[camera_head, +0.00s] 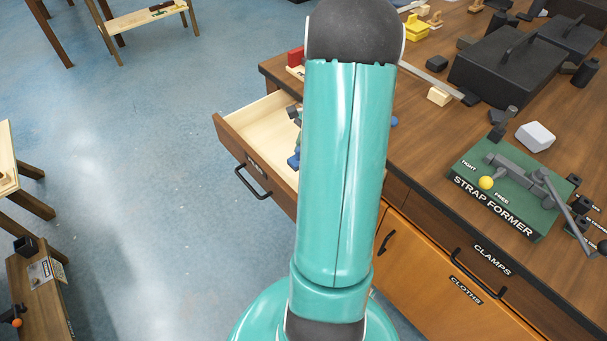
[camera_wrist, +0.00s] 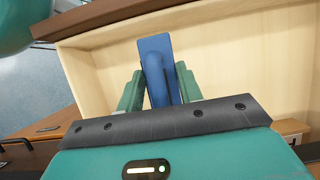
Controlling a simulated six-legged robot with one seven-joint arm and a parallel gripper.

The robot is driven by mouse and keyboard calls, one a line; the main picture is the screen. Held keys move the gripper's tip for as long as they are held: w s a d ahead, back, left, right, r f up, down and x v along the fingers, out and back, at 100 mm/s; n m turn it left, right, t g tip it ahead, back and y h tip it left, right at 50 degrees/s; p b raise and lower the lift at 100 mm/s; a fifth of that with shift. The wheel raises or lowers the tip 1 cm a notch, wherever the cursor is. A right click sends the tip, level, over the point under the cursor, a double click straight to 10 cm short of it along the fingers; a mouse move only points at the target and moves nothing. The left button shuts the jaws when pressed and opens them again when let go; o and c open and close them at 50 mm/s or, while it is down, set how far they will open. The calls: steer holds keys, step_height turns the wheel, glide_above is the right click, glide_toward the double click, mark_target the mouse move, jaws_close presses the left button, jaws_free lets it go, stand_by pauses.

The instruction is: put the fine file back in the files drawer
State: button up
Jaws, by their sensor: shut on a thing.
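In the wrist view, my gripper (camera_wrist: 158,88) has its two green fingers on either side of a blue tool with a rounded handle and a flat blue part (camera_wrist: 153,45). I take it for the fine file; no label on it is readable. It is over an open pale wooden drawer, and I cannot tell whether it touches the bottom. The drawer (camera_wrist: 235,70) looks empty where it shows. In the head view, the open drawer (camera_head: 247,122) sticks out left from the bench; its front label is too small to read.
The bench top (camera_head: 425,135) holds a green strap former (camera_head: 515,200), black boxes (camera_head: 505,65) and a white block (camera_head: 535,136). Shut clamps drawer (camera_head: 475,262) and cloths door (camera_head: 430,275) are at right. The blue floor (camera_head: 150,130) left of the drawer is clear.

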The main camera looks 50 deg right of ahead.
steer(key=f, duration=0.6)
steer(key=shift+w, duration=0.2)
steer(key=shift+s+f, duration=0.1)
steer(key=shift+f, duration=1.95)
steer(key=shift+f, duration=0.1)
steer(key=o, duration=1.1)
